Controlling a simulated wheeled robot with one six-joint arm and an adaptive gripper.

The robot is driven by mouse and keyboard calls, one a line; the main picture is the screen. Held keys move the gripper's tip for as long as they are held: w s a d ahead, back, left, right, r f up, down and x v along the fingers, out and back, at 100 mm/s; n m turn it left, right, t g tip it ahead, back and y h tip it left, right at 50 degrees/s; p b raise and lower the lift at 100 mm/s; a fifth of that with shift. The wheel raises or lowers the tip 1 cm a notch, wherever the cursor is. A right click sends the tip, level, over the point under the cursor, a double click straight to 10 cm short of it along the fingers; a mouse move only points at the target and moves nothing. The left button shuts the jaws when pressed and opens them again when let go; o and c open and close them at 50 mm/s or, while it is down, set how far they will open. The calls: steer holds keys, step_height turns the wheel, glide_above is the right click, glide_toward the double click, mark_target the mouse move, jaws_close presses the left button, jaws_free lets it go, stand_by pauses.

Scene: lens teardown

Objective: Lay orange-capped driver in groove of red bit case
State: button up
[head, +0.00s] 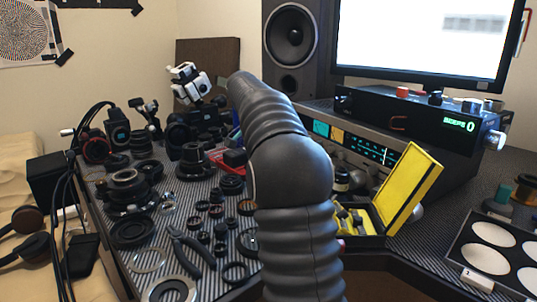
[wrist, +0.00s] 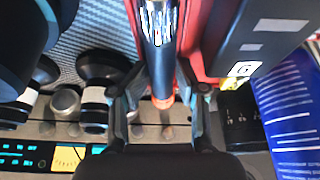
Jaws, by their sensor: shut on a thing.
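The orange-capped driver shows in the wrist view with its orange cap (wrist: 163,102) between my fingers and its dark, shiny body (wrist: 158,40) running to the top edge. My gripper (wrist: 163,98) is shut on the driver near the cap end. The red bit case (wrist: 192,42) lies along the driver, with red showing on both sides of it. I cannot tell whether the driver rests in the groove or is just above it. In the head view the red case (head: 233,158) is partly hidden by my arm, and the gripper and driver are not visible.
A dark box with a label (wrist: 243,68) and a blue printed sheet (wrist: 290,100) lie right of the case in the wrist view. Dark cylindrical parts (wrist: 100,90) stand at left. An open yellow case (head: 408,187) and the amplifier (head: 370,150) stand right of my arm.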

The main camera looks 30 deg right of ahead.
steer(key=w+p+v, duration=0.1)
steer(key=p+v, duration=0.1)
steer(key=v, duration=1.1)
steer(key=shift+s+d+p, duration=0.2)
steer(key=shift+s+p, duration=0.2)
steer(key=shift+s, duration=0.05)
steer(key=shift+r, duration=0.1)
